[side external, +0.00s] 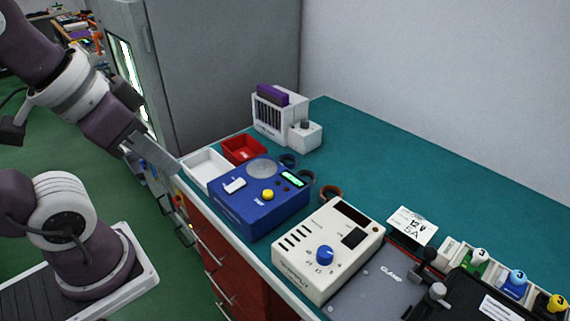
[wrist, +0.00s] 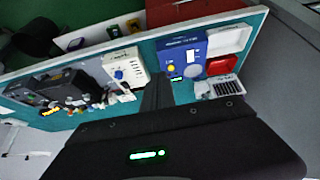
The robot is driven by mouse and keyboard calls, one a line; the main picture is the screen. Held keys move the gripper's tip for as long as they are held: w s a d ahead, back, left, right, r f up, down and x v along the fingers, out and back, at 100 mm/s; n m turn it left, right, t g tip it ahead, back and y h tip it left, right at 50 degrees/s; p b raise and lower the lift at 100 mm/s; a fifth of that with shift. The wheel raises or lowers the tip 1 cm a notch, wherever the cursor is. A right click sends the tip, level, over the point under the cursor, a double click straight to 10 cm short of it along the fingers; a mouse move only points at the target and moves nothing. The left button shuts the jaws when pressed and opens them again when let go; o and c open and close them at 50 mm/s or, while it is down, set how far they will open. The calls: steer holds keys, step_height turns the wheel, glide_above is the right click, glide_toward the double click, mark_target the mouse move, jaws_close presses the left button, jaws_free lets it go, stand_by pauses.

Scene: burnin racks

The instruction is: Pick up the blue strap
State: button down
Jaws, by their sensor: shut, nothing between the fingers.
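Two small dark bluish rings, one (side external: 288,160) behind the blue device and one (side external: 306,177) at its right edge, lie on the teal bench top. Either could be the blue strap; I cannot tell which. A brown ring (side external: 331,192) lies close by on the right. In the wrist view the rings are too small to make out. My gripper (side external: 172,165) is beyond the bench's left edge, apart from the rings. In the wrist view its dark fingers (wrist: 158,90) are together, with nothing between them.
A blue device (side external: 260,195) and a cream device (side external: 328,250) stand along the front edge. A white tray (side external: 208,170), a red tray (side external: 244,149) and a white rack (side external: 278,117) stand at the far end. A grey cabinet (side external: 225,70) stands beyond.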

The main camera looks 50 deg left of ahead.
stand_by(0.3)
steer(key=c, duration=1.5)
jaws_free()
steer(key=shift+w, duration=0.1)
steer(key=n+g, duration=0.6)
steer(key=n, duration=2.2)
glide_above(284, 156)
steer(key=s+d, duration=0.4)
steer(key=f, duration=1.9)
steer(key=shift+w+a, duration=0.15)
steer(key=shift+a, duration=0.1)
steer(key=f, duration=0.5)
steer(key=w+f, duration=0.1)
steer(key=f, duration=0.1)
steer(key=shift+w+d+f, duration=0.1)
steer(key=shift+d+f, duration=0.05)
steer(key=shift+d, duration=0.15)
